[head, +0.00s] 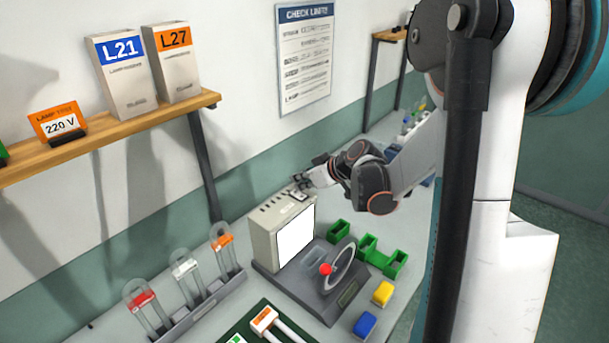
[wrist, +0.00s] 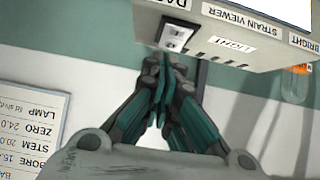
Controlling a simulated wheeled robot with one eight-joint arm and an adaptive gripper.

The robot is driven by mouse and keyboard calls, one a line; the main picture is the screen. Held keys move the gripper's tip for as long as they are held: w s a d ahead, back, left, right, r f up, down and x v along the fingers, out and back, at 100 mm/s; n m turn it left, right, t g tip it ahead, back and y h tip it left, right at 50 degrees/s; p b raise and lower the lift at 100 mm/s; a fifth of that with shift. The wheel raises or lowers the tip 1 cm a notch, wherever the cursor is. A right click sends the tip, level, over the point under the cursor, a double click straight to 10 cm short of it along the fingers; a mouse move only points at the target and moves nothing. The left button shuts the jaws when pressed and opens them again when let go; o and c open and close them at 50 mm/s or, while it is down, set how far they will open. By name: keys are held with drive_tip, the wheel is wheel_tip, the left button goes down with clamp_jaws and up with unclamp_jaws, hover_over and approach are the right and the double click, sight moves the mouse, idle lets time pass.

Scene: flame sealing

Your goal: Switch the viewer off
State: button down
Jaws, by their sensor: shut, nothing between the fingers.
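The strain viewer (head: 272,227) is a beige box on the bench, with a bright white screen (head: 295,241) on its front. In the wrist view the viewer (wrist: 255,35) appears upside down, with labels reading STRAIN VIEWER, BRIGHT and LIGHT. A switch (wrist: 175,35) in a pale plate sits on the viewer's top, beside the LIGHT label. My gripper (head: 303,188) is over the top of the viewer, at its rear right part. In the wrist view the closed fingertips (wrist: 164,60) are right at the switch's edge; I cannot tell whether they touch it.
A rack of lamps (head: 196,304) stands left. A wooden shelf (head: 120,136) is above.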

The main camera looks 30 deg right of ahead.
drive_tip(key=shift+f, duration=0.4)
drive_tip(key=shift+a, duration=0.1)
drive_tip(key=shift+w+f+b, duration=0.2)
drive_tip(key=shift+f+b, duration=0.2)
drive_tip(key=shift+b, duration=0.2)
drive_tip(key=shift+r, duration=0.1)
drive_tip(key=shift+s, duration=0.1)
drive_tip(key=shift+s+d, duration=0.25)
drive_tip(key=shift+s, duration=0.5)
